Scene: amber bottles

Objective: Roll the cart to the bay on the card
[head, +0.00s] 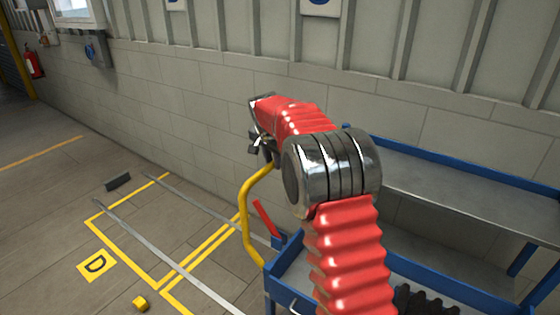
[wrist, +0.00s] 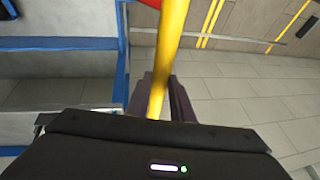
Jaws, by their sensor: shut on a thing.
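The cart (head: 285,270) is blue with grey shelves and stands at the right of the head view, against the wall; part of it shows at the left of the wrist view (wrist: 60,43). Its yellow handle (head: 246,205) bends up from its left end. My gripper (head: 266,152) is shut on the handle's upper part. In the wrist view the yellow bar (wrist: 170,45) runs between the dark jaws (wrist: 160,100). A yellow-outlined bay (head: 125,255) with a "D" floor plate (head: 97,265) lies left of the cart. No card that names a bay is readable.
A red lever (head: 264,218) stands by the cart. A fire extinguisher (head: 32,62) hangs far left.

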